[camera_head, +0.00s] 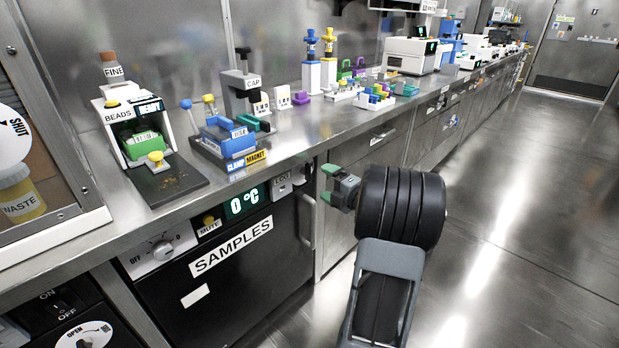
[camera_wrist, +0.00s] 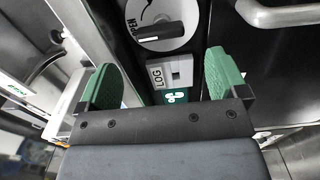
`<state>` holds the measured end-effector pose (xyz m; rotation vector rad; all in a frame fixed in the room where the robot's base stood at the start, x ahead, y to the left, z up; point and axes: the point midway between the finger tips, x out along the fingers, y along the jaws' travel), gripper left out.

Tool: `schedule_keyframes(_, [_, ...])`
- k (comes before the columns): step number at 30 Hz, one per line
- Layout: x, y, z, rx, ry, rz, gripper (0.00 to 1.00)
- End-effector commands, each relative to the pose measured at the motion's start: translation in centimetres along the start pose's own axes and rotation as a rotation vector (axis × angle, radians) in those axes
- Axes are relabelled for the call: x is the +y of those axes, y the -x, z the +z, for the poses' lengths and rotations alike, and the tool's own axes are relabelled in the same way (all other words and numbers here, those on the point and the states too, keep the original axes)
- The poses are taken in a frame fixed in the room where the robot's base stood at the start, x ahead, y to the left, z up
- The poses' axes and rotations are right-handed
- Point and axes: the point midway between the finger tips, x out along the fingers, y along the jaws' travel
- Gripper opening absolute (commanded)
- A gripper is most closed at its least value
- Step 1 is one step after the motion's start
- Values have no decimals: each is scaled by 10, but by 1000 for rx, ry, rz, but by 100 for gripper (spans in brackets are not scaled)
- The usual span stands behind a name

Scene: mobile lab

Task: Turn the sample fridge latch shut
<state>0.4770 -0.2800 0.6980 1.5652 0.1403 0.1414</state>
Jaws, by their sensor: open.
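The sample fridge (camera_head: 235,265) is the black-fronted unit under the bench, with a SAMPLES label and a 0 °C display. Its latch (camera_wrist: 158,30) shows in the wrist view as a black lever on a round white plate, with the word OPEN beside the lever. In the head view I cannot make the latch out clearly. My gripper (camera_head: 328,184) is beside the fridge's upper right corner. In the wrist view my gripper (camera_wrist: 165,80) has its two green fingertips wide apart with nothing between them. The latch lies ahead of them, apart from both fingers.
A LOG tag (camera_wrist: 170,73) lies between the fingers in the wrist view. The fridge's silver bar handle (camera_wrist: 282,14) is at the upper right there. The steel bench edge (camera_head: 330,150) runs above the fridge. The floor (camera_head: 520,220) to the right is clear.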

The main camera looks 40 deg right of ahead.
Motion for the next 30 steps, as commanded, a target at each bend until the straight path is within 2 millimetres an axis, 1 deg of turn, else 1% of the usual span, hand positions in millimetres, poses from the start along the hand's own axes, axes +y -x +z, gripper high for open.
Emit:
schedule_keyframes(1, [-3,-12,-1,5,1,-1,92])
schedule_keyframes(6, [-3,-42,0,3,1,-1,92])
schedule_keyframes(12, [-2,-66,0,1,0,-1,92])
schedule_keyframes(18, [-1,-78,0,-1,-1,-1,92])
schedule_keyframes(28, [0,-80,0,-1,-2,-1,92])
schedule_keyframes(30, [0,-80,0,-1,-1,-1,86])
